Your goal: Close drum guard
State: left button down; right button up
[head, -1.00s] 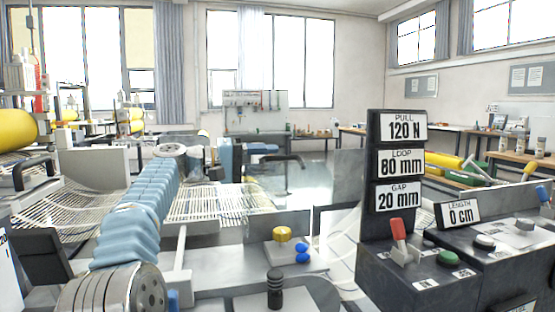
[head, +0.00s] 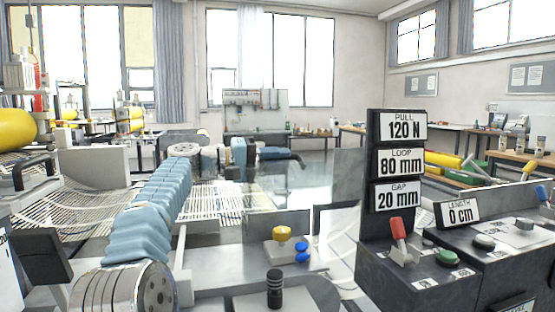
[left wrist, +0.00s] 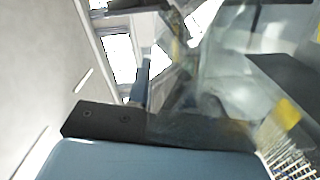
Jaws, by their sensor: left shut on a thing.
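My left arm reaches in from the lower left of the head view, and its gripper (head: 290,155) is beyond the grey machine deck. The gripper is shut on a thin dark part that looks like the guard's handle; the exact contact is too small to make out. The drum guard (head: 318,180) looks like a clear, faintly tinted pane near the gripper, and its edges are hard to tell. In the left wrist view a blurred see-through surface lies beyond the dark finger mount (left wrist: 150,125). The drum itself cannot be made out. My right gripper is not in view.
A control post with signs (head: 398,160) and a console (head: 445,270) with a red lever (head: 398,230) stand at the right. A yellow knob (head: 282,233) and a black knob (head: 275,288) rise from the deck. White mesh (head: 70,210) lies at the left.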

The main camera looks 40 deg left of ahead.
pick_arm(q)
jog(key=shift+r, duration=0.15)
jog(key=shift+s+d+f+m+b, duration=0.4)
jog(key=shift+s+d+m+b, duration=0.15)
jog(key=shift+b, duration=0.7)
jog(key=shift+d+r, duration=0.1)
jog(key=shift+r, duration=0.1)
jog(key=c, duration=1.1)
grip_release()
jog(key=shift+s, duration=0.1)
jog(key=shift+s+a, duration=0.2)
jog(key=shift+a, duration=0.05)
jog(key=v, duration=1.3)
